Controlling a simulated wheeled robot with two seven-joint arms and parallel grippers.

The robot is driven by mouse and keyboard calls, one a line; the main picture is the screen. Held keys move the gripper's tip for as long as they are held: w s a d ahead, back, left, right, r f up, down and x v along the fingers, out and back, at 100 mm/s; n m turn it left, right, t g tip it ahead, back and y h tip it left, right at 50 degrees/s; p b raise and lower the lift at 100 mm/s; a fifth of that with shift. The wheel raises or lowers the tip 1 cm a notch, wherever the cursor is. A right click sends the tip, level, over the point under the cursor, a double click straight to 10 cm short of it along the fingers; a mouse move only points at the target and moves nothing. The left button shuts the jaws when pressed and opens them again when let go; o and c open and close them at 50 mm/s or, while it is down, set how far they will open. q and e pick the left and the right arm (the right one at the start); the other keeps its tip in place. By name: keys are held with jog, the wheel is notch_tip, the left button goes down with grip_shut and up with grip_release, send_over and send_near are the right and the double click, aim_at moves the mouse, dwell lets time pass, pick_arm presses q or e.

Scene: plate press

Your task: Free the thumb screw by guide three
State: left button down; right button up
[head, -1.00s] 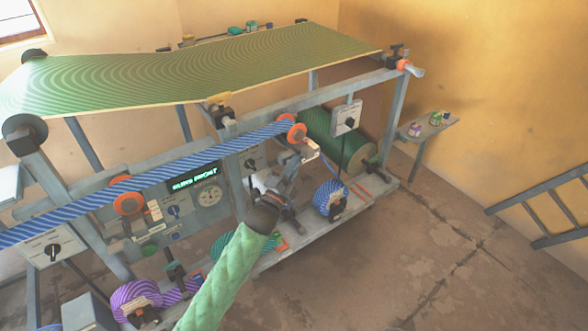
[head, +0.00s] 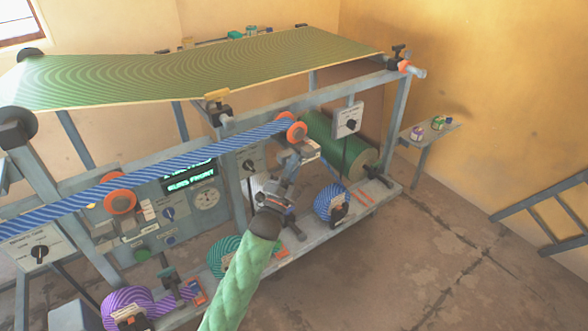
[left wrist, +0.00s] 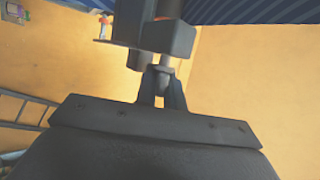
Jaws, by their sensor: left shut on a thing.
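My left gripper (head: 291,163) reaches up from the green-sleeved arm to just below the right-hand orange guide disc (head: 291,128) on the press. In the left wrist view the dark fingers (left wrist: 161,88) are shut around the lower end of a thumb screw (left wrist: 164,66). Its pale stem sits under a dark block (left wrist: 150,37), whose face hides the upper end. In the head view the screw is too small and covered to make out. I cannot read which guide number this is. My right gripper is not in view.
A blue striped web (head: 200,156) runs over the orange discs, close above the gripper. A green sheet (head: 200,68) spans the top. Blue (head: 328,203), teal (head: 226,257) and purple (head: 124,304) rolls stand along the lower shelf. A ladder (head: 545,215) leans at right; the floor there is clear.

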pick_arm(q)
jog(key=shift+f, duration=0.1)
jog(key=c, duration=1.5)
grip_release()
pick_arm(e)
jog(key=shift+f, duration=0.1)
pick_arm(q)
jog(key=shift+s, duration=0.1)
